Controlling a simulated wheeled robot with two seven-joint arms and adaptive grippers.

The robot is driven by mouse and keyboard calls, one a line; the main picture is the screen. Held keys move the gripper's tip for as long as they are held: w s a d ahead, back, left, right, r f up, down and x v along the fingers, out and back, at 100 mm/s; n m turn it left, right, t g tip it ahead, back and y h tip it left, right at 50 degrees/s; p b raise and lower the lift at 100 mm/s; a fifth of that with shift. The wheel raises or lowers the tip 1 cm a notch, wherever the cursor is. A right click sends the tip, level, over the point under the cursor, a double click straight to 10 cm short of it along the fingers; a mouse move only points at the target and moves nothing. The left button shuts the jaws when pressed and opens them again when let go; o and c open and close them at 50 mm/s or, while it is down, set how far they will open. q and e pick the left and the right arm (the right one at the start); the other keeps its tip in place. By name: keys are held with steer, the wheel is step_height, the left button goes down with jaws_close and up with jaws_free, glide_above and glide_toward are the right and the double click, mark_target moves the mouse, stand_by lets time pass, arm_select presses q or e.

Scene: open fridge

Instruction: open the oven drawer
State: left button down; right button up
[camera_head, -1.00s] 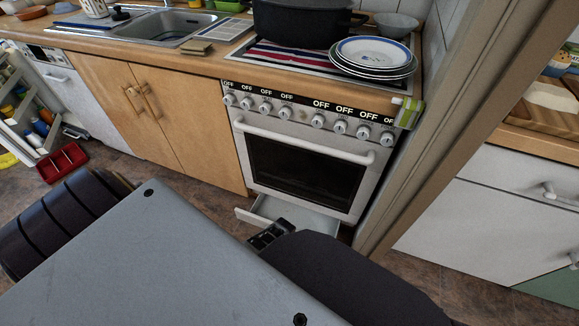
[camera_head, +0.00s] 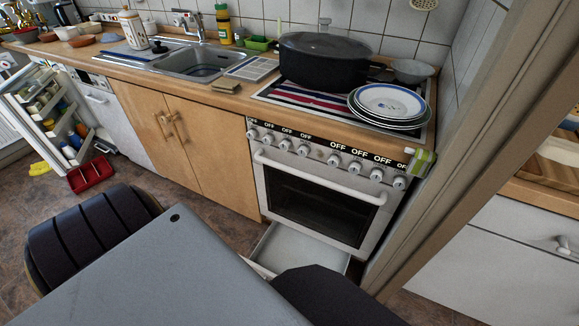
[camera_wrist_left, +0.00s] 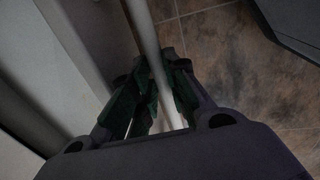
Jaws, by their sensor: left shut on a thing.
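The oven (camera_head: 320,198) stands in the counter with its door shut. Its white bottom drawer (camera_head: 302,250) is pulled partly out below the door and looks empty. My arm hides the drawer's front right part in the head view. In the left wrist view, my left gripper (camera_wrist_left: 158,95) is shut on the drawer's white front edge (camera_wrist_left: 147,38), with one finger on each side of it. The head view does not show the fingertips. My right gripper is in neither view.
Tiled floor (camera_head: 215,222) lies in front of the wooden cabinet (camera_head: 200,155). An open fridge (camera_head: 50,110) and a red tray (camera_head: 90,175) are at the left. A door frame (camera_head: 455,150) stands close to the oven's right. A pot (camera_head: 325,62) and stacked plates (camera_head: 390,103) sit on top.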

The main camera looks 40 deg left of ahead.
arm_select(q)
steer(key=shift+s+d, duration=0.2)
steer(key=shift+s, duration=0.3)
steer(key=shift+s+d, duration=0.2)
steer(key=shift+s, duration=0.25)
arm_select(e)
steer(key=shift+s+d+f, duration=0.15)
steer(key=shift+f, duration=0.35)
arm_select(q)
steer(key=c, duration=1.4)
jaws_free()
steer(key=shift+a, duration=0.1)
steer(key=shift+w, duration=0.15)
